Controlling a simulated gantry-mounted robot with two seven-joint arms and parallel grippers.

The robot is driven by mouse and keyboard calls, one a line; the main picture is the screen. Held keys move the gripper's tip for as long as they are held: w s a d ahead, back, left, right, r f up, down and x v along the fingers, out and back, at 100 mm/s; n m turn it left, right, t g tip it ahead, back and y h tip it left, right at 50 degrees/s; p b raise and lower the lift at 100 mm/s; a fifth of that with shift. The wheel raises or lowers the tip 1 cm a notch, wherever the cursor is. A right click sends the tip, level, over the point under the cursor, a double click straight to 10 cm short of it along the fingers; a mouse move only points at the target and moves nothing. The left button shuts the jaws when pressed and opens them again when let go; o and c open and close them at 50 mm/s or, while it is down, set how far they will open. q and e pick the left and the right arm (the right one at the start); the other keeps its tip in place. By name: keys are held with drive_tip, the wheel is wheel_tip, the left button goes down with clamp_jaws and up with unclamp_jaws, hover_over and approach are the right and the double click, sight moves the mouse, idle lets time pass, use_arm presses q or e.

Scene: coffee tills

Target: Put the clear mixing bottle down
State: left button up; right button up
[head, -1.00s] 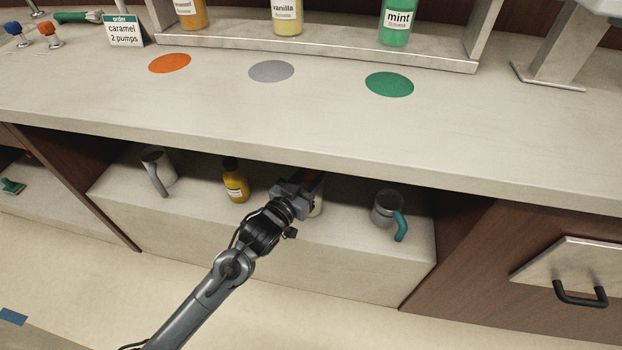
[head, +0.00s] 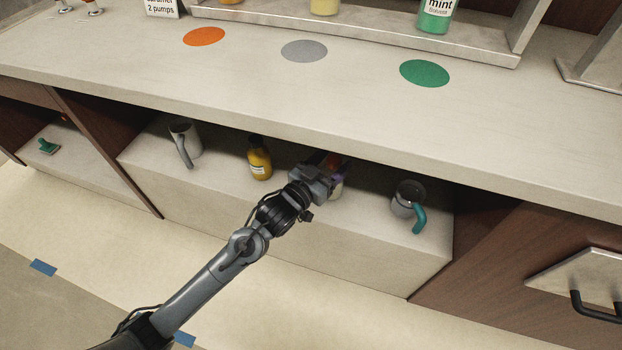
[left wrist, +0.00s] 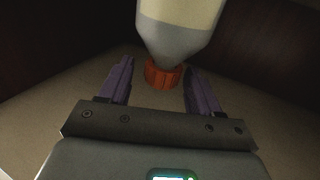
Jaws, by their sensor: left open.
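The clear mixing bottle (head: 338,189) is on the lower shelf under the counter, partly hidden behind my left gripper. My left gripper (head: 340,164) reaches in under the counter edge at the bottle. In the left wrist view its purple fingers (left wrist: 158,76) are open, one on each side of the cap, with gaps showing. The bottle's base and its contact with the shelf are hard to see. My right gripper is not in view.
On the shelf (head: 230,215) stand a grey-handled mug (head: 184,142), a yellow bottle (head: 259,163) left of my gripper and a teal-handled pitcher (head: 407,196) to the right. The counter (head: 300,90) overhangs from above. Orange, grey and green discs mark its top.

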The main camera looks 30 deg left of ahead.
use_arm(q)
drive_tip(key=s+a+f+g+y+p, duration=0.1)
drive_tip(key=s+f+g, duration=0.3)
drive_tip(key=s, duration=0.7)
drive_tip(key=s+a+f+g+y+p, duration=0.1)
drive_tip(key=s+f+g, duration=0.3)
drive_tip(key=s, duration=0.7)
drive_tip(key=s+a+f+g+y+p, duration=0.1)
drive_tip(key=s+f+g, duration=0.4)
drive_tip(key=s, duration=0.7)
drive_tip(key=shift+a+g+y+p, duration=0.15)
drive_tip(key=shift+g+y+p, duration=0.25)
drive_tip(key=shift+g+p, duration=0.1)
drive_tip(key=shift+w+r, duration=0.1)
wheel_tip(320, 180, up, 61)
drive_tip(key=p, duration=6.1)
